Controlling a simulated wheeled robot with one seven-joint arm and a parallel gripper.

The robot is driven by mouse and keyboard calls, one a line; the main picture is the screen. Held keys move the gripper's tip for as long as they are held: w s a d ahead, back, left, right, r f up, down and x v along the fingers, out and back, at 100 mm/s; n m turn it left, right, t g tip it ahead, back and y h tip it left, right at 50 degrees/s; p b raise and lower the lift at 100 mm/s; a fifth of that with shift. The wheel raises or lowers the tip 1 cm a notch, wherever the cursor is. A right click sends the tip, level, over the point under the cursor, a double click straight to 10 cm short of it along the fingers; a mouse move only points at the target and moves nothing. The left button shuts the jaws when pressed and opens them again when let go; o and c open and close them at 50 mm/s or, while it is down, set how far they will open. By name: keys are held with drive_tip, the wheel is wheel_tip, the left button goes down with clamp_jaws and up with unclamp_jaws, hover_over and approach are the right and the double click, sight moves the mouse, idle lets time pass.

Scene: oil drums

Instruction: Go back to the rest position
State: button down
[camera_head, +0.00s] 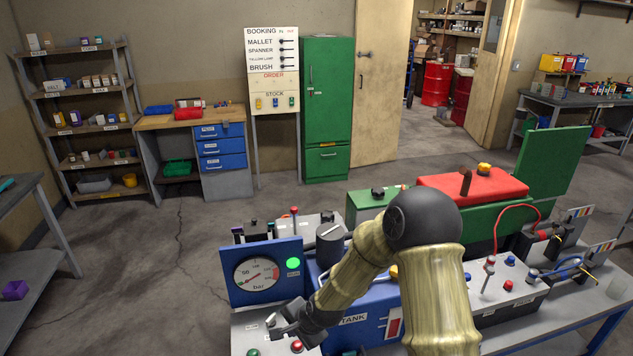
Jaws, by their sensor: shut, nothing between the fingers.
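My gripper (284,326) is at the lower left end of my bent arm, low over the front left corner of the workbench. It is shut, with nothing seen between its fingers. It is close above a light panel with red and green buttons (297,346); whether it touches the panel I cannot tell. A blue gauge box (235,290) with a round dial marked in bar and a lit green lamp stands just behind my gripper. A blue tank (352,320) is to its right, partly hidden by my arm.
A panel with wires and knobs (500,285) is on the right. Shelves (90,95), a desk (190,122) and a green cabinet (326,100) line the wall.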

drive_tip(key=s+d+r+n+h, duration=0.2)
drive_tip(key=s+d+r+n, duration=0.2)
drive_tip(key=s+d+r, duration=0.2)
drive_tip(key=s+d+r+n+g+h+b, duration=0.1)
drive_tip(key=s+d+r+n, duration=0.4)
drive_tip(key=s+d, duration=0.6)
drive_tip(key=d+r+h, duration=0.1)
drive_tip(key=d, duration=0.3)
drive_tip(key=shift+d+r+g+h, duration=0.15)
drive_tip(key=shift+r+g+h, duration=0.15)
drive_tip(key=shift+r, duration=0.05)
drive_tip(key=shift+s, duration=0.1)
